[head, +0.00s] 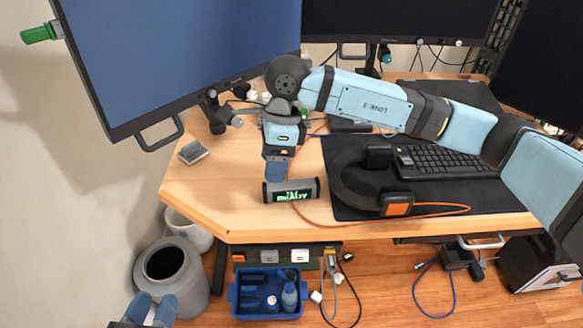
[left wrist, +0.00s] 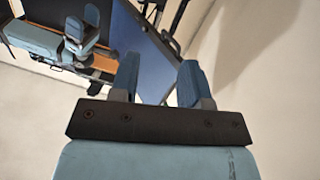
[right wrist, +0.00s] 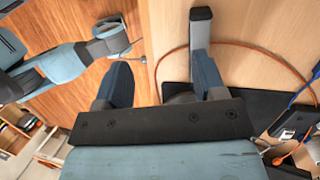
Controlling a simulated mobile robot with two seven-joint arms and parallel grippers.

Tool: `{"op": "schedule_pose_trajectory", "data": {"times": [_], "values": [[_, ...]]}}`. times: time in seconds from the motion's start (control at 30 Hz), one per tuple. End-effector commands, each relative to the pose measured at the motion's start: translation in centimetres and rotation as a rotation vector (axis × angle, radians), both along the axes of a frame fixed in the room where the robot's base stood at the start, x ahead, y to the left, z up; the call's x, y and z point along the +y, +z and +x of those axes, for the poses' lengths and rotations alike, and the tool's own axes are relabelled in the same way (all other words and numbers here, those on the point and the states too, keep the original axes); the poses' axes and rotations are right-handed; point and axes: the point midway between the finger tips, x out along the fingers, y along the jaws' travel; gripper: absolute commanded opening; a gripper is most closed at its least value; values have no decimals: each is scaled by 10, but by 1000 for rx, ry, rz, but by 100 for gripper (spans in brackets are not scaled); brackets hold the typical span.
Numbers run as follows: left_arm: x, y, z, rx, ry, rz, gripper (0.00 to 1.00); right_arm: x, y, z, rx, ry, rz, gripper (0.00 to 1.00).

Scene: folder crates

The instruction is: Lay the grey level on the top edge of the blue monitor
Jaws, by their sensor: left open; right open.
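A grey bar-shaped device with dark ends and a green-lit display (head: 291,191) lies near the desk's front edge. I take it for the level, but cannot be sure. A grey bar, probably the same one, shows past one fingertip in the right wrist view (right wrist: 201,32). My right gripper (head: 275,172) points down just behind the device, open, with nothing seen between its fingers (right wrist: 160,85). The blue monitor (head: 180,45) stands tilted at upper left, its top edge out of the head view; it also shows in the left wrist view (left wrist: 150,58). My left gripper (head: 152,309) is open and empty, low at the left.
A small grey object (head: 193,152) lies on the desk's left part. A headset (head: 372,185) and keyboard (head: 440,160) rest on the black mat. An orange cable (head: 440,208) crosses the front. A blue crate (head: 268,312) and grey bin (head: 185,285) stand on the floor.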

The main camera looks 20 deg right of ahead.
Motion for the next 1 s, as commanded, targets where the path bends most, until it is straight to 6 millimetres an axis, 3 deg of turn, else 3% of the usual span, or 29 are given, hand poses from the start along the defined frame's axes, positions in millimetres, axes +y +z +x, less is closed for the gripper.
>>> {"op": "schedule_pose_trajectory", "data": {"times": [0.03,0.13,0.37,0.8,1.0], "values": [[-1,-9,0,-11,-3,-7,43,-16,-4,11,-46,-3,-74,64],[-2,-9,-1,-22,-7,-17,43,-35,1,23,-100,-8,-176,64],[-5,-3,-1,-48,-13,-33,43,-47,-6,29,-126,-14,-234,64],[-15,30,-3,-198,-49,-133,43,-46,-90,28,-123,-13,-230,64],[-19,38,-5,-235,-62,-160,43,-46,-118,29,-124,-14,-229,64]]}}
